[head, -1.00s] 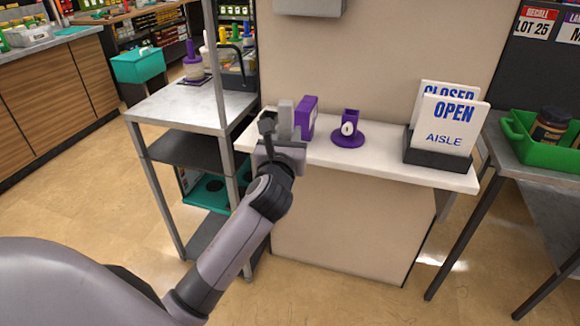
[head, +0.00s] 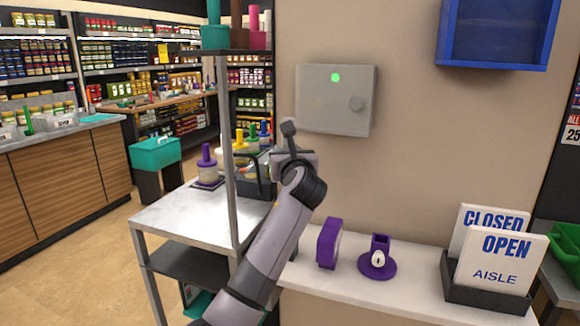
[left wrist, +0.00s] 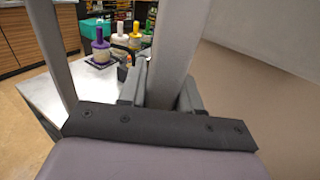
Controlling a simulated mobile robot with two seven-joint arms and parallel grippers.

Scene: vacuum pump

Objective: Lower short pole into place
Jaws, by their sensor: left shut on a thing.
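My left gripper (head: 289,135) is raised in front of the wall, above the white counter. In the left wrist view it (left wrist: 160,100) is shut on a grey upright bar, which looks like the short pole (left wrist: 172,50); its ends are out of that view. In the head view the pole is not clearly seen, hidden by the gripper. A purple round base with a square upright socket and a white oval mark (head: 378,258) stands on the counter, below and to the right of the gripper, apart from it. My right gripper is not in view.
A purple block (head: 329,243) stands on the white counter (head: 400,297) left of the base. OPEN/CLOSED signs (head: 497,262) stand to the right. A grey wall box with a green light (head: 336,99) is close behind the gripper. A metal shelf post (head: 228,130) stands to its left.

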